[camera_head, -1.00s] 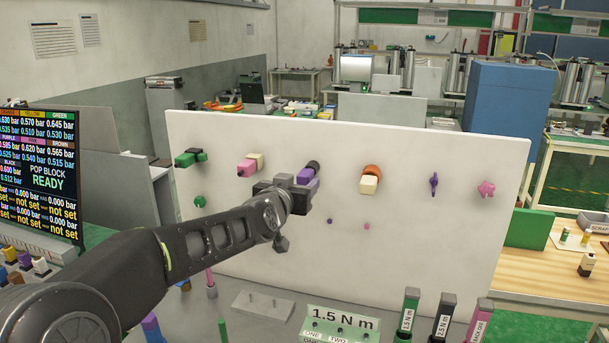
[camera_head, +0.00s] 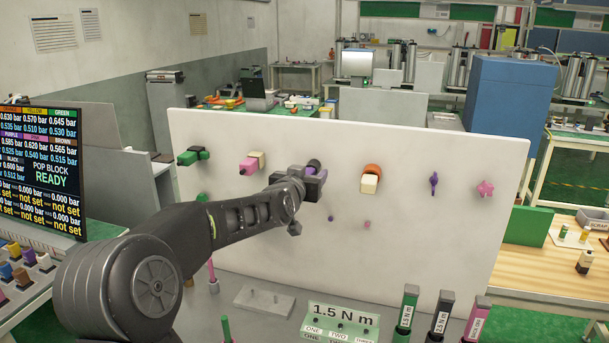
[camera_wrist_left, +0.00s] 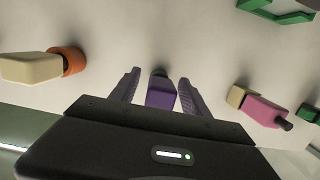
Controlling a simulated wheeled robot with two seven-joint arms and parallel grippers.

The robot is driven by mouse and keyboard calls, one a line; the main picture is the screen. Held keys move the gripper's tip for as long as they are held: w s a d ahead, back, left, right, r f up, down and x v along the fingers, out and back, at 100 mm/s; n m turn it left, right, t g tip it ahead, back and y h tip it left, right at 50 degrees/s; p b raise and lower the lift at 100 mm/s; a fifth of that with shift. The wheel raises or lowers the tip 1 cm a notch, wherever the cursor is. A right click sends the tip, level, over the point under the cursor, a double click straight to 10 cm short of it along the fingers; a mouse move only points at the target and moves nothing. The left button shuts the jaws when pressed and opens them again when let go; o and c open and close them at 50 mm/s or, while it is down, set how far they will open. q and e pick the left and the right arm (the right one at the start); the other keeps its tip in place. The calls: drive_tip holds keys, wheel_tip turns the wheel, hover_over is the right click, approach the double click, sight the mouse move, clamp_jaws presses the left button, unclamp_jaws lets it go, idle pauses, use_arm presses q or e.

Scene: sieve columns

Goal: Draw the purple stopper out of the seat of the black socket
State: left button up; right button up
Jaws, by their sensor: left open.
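The purple stopper (camera_head: 311,171) is mostly hidden behind my left gripper in the head view. The black socket (camera_head: 314,163) shows just above it, on the white panel. In the left wrist view the purple stopper (camera_wrist_left: 160,96) sits against the dark socket (camera_wrist_left: 159,72). My left gripper (camera_head: 309,180) is open at the panel. In the wrist view its two fingers (camera_wrist_left: 158,82) stand on either side of the stopper, with a visible gap on each side. My right gripper is not in view.
On the white panel (camera_head: 430,260), a pink block (camera_head: 250,167) in a beige socket is to the left. A cream block (camera_head: 370,184) in an orange socket is to the right. Green blocks (camera_head: 193,156) are at far left. Small purple and pink knobs sit below.

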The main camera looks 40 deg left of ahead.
use_arm(q)
drive_tip(key=shift+w+a, duration=0.1)
drive_tip(key=shift+w, duration=0.1)
clamp_jaws()
unclamp_jaws()
idle(0.6)
drive_tip(key=shift+s, duration=0.1)
drive_tip(key=shift+s+d+b, duration=0.2)
drive_tip(key=shift+s+b, duration=0.1)
drive_tip(key=shift+s, duration=0.25)
drive_tip(key=b+v, duration=0.1)
drive_tip(key=v, duration=0.5)
drive_tip(key=shift+s+d, duration=0.15)
drive_tip(key=shift+s, duration=0.1)
